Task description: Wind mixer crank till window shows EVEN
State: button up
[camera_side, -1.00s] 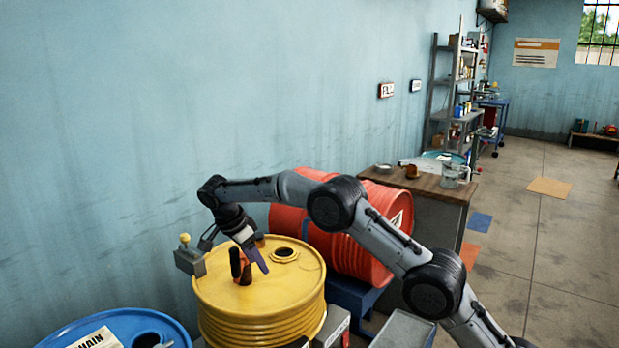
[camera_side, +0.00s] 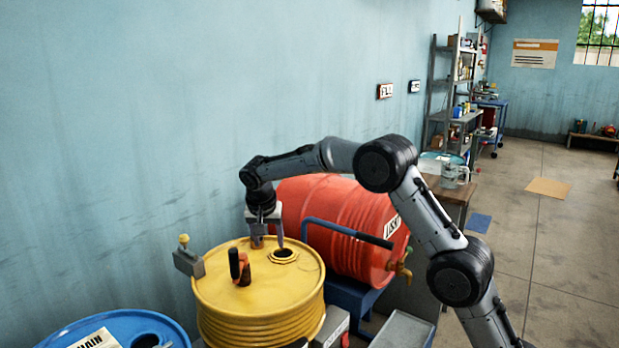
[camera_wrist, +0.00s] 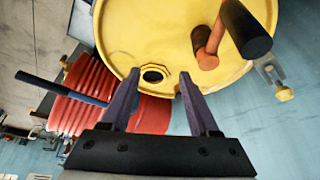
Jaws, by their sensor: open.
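The mixer crank (camera_side: 244,275) is orange with an upright black grip (camera_side: 234,263), on top of the yellow drum (camera_side: 290,291). In the wrist view the crank (camera_wrist: 205,53) and its black grip (camera_wrist: 246,29) are at the upper right. My gripper (camera_side: 268,240) is open and empty, pointing down near the drum's back rim, behind and to the right of the crank. In the wrist view my open fingers (camera_wrist: 158,80) are apart from the crank and nearer the round bung hole (camera_wrist: 155,75). I cannot make out a window reading EVEN.
A red drum (camera_side: 322,203) lies on a blue stand behind, with a blue bar (camera_side: 346,233) in front and a brass tap (camera_side: 403,265). A grey box with a yellow knob (camera_side: 188,261) sits at the yellow drum's left rim. A blue drum (camera_side: 115,323) stands front left.

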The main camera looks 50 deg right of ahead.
jog(key=s+a+r, duration=0.1)
jog(key=s+r, duration=0.2)
jog(key=r, duration=0.3)
jog(key=s+a+r+t, duration=0.1)
jog(key=s+r, duration=0.1)
jog(key=r, duration=0.4)
jog(key=s+a+r, duration=0.1)
jog(key=s+r, duration=0.2)
jog(key=r, duration=0.3)
jog(key=s+r+t, duration=0.1)
jog(key=s+r, duration=0.2)
jog(key=s, duration=0.4)
jog(key=shift+s+a+n+y, duration=0.4)
jog(key=shift+a, duration=0.05)
jog(key=shift+c, duration=0.3)
